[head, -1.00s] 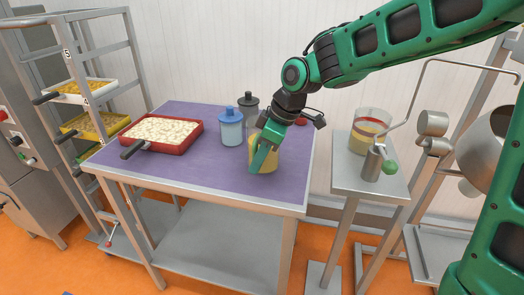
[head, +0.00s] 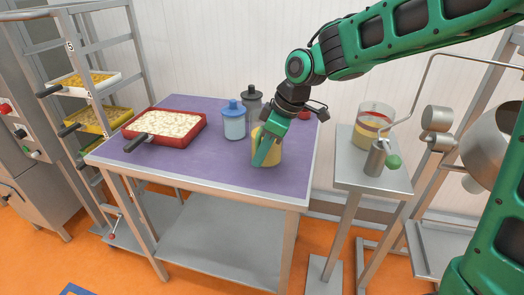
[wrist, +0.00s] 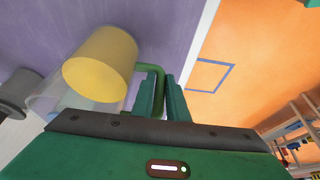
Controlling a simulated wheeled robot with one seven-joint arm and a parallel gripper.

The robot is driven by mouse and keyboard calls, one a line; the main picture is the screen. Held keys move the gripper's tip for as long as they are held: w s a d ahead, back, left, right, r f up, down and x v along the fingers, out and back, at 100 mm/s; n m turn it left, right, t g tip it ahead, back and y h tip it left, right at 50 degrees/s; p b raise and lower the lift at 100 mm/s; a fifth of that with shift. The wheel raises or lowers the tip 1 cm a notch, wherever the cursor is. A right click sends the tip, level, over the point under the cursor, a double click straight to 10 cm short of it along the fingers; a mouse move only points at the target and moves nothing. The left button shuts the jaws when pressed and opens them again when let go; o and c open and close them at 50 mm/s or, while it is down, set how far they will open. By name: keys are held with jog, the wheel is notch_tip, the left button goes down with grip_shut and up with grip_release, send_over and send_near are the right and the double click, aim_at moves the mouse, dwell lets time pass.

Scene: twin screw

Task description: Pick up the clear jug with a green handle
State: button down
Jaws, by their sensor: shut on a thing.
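The clear jug with yellow contents (head: 272,149) is on the purple tabletop near its right side, partly hidden behind my gripper (head: 262,154) in the head view. In the wrist view, the jug (wrist: 62,97) is left of my gripper (wrist: 163,86). Its yellow contents (wrist: 100,62) show, and its green handle (wrist: 152,69) reaches in between my two fingers. My gripper is shut on the handle. I see no clear gap between the jug and the tabletop.
The table (head: 215,176) also holds a blue-lidded jar (head: 234,122), a dark-lidded jar (head: 252,96) and a red tray (head: 167,127). A side stand (head: 374,178) at right holds another clear container (head: 373,125) and a crank device (head: 376,160). The tabletop's front is clear.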

aim_at(258, 141)
jog(key=shift+r, duration=0.5)
jog(key=r, duration=0.3)
jog(key=shift+s+a+r, duration=0.25)
jog(key=shift+a, duration=0.15)
jog(key=s+a+r, duration=0.6)
jog(key=a, duration=0.3)
jog(key=shift+r, duration=0.2)
